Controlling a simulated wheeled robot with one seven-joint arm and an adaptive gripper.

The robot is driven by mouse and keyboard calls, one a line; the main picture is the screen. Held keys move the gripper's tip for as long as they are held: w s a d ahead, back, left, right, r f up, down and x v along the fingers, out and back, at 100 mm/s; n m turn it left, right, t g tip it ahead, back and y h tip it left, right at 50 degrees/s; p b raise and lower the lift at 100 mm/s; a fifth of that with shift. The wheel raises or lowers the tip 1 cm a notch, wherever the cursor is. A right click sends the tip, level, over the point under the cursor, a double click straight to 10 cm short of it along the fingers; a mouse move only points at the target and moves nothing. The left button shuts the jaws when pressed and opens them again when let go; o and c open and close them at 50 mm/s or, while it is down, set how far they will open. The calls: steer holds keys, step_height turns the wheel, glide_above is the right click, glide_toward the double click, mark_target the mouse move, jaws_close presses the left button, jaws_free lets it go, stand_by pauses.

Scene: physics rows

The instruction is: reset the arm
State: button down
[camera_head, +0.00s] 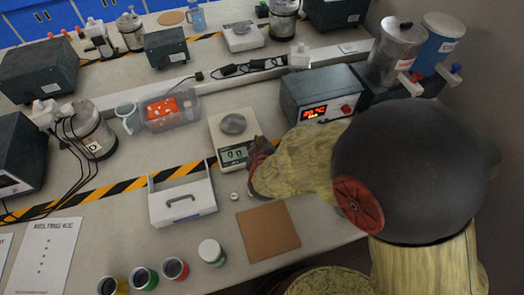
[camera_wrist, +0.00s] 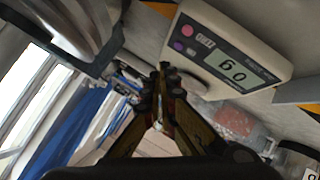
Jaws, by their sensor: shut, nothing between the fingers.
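My gripper (camera_head: 258,170) is beside the right front edge of a digital scale (camera_head: 238,155), low over the bench. In the wrist view my gripper's fingers (camera_wrist: 163,78) are together with nothing between them. The scale's display also shows in the wrist view (camera_wrist: 240,68). My arm comes in from the right and hides part of the bench.
A white tray with a handle (camera_head: 182,201), a small metal weight (camera_head: 234,196) and a brown square mat (camera_head: 268,231) lie in front of the scale. A dark box with a red display (camera_head: 318,95) stands behind my arm. Several colored jars line the front edge.

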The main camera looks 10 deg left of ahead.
stand_by(0.3)
steer(key=s+f+g, duration=0.1)
steer(key=s+f, duration=0.1)
steer(key=s+f+m+g, duration=0.1)
steer(key=s+f+g, duration=0.1)
steer(key=s, duration=0.1)
steer(key=s+a+f+g, duration=0.1)
steer(key=s+f, duration=0.1)
steer(key=shift+s+a+f+m+g, duration=0.1)
steer(key=shift+s+m+g, duration=0.2)
steer(key=shift+s, duration=0.05)
steer(key=s, duration=0.1)
steer(key=s+g, duration=0.1)
steer(key=s, duration=0.1)
steer(key=shift+s+m+g, duration=0.25)
steer(key=shift+m+g, duration=0.05)
steer(key=shift+s+d+r+m+g, duration=0.15)
steer(key=shift+s+d+r+g, duration=0.2)
steer(key=shift+s+r, duration=0.2)
steer(key=shift+s+d+r+m+g, duration=0.15)
steer(key=shift+s+d+r+g, duration=0.1)
steer(key=shift+s+d+r, duration=0.25)
steer(key=s+d+r+m+t+h, duration=0.1)
steer(key=s+d+r+m, duration=0.2)
steer(key=d+r, duration=1)
steer(key=s+d+r+m+t+h, duration=0.1)
steer(key=s+d+r+m, duration=0.3)
steer(key=d+r, duration=0.9)
steer(key=d+m+h, duration=0.1)
steer(key=d, duration=0.4)
